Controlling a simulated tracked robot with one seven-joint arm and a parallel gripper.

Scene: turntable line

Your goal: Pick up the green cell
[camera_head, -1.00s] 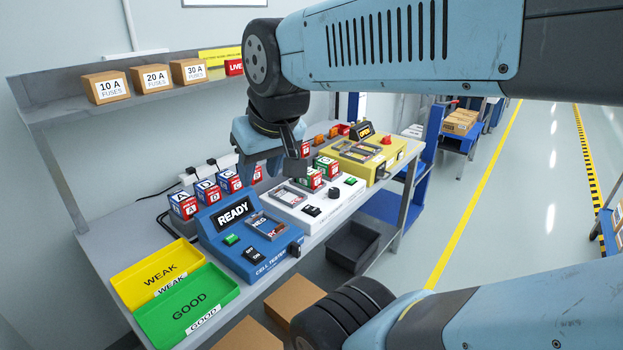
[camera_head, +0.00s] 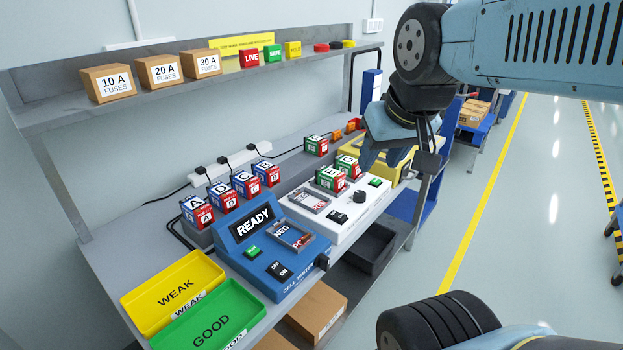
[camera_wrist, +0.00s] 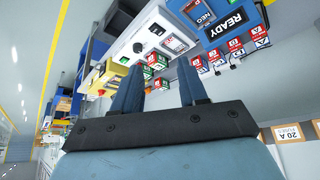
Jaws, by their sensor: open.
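Several cells with green upper parts and red lower parts show in the head view. One green cell (camera_head: 316,146) stands alone at the back of the bench; a second (camera_head: 330,179) and a third (camera_head: 348,167) stand close together at the white unit (camera_head: 350,208). The green cells also show between and beyond my fingers in the wrist view (camera_wrist: 158,61). My gripper (camera_head: 382,162) is open and empty, pointing down, right of the green cells and near the yellow unit (camera_head: 408,167), which it partly hides. I see no contact with a cell.
Several blue-topped cells (camera_head: 246,184) stand in a row left of the white unit. The blue cell tester (camera_head: 262,250) reads READY. Yellow WEAK (camera_head: 172,293) and green GOOD (camera_head: 210,322) trays lie at the front left. A shelf (camera_head: 230,80) with fuse boxes overhangs the back.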

